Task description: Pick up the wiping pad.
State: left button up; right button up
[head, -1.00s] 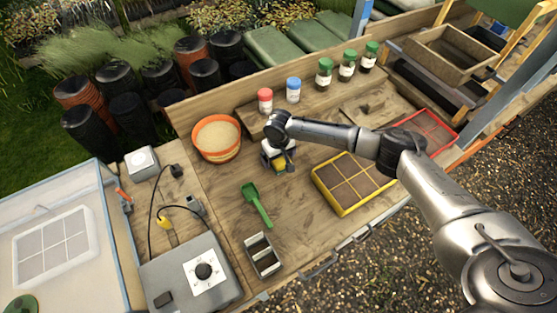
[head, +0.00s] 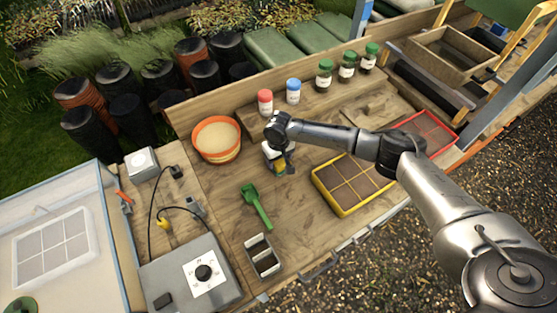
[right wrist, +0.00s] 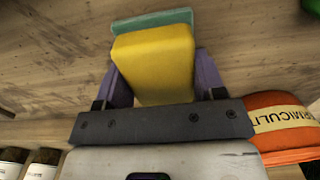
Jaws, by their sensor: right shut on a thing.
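The wiping pad (right wrist: 155,60) is a yellow block with a green layer on its far side. My right gripper (right wrist: 158,82) is shut on it, with a purple finger against each side in the right wrist view. In the head view my right gripper (head: 278,167) points down over the bench, between the orange tub and the yellow tray. Only a small yellow part of the pad (head: 280,169) shows there. I cannot tell whether the pad still touches the bench. My left gripper is in neither view.
An orange tub (head: 216,149) stands left of the gripper, and a green scoop (head: 257,207) lies in front. A yellow divided tray (head: 345,209) is to the right. Red-capped (head: 265,103) and blue-capped (head: 293,91) jars stand behind. Bare bench lies around the scoop.

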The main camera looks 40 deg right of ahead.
jog(key=shift+r, duration=0.1)
jog(key=shift+r, duration=0.55)
jog(key=r, duration=0.2)
jog(key=r+p, duration=0.1)
jog(key=shift+s+d+r, duration=0.2)
jog(key=shift+s+d, duration=0.05)
jog(key=shift+s, duration=0.1)
jog(key=s+d+r+p, duration=0.1)
jog(key=s+d+r, duration=0.4)
jog(key=s, duration=0.4)
jog(key=shift+s+r+p, duration=0.3)
jog(key=shift+r, duration=0.4)
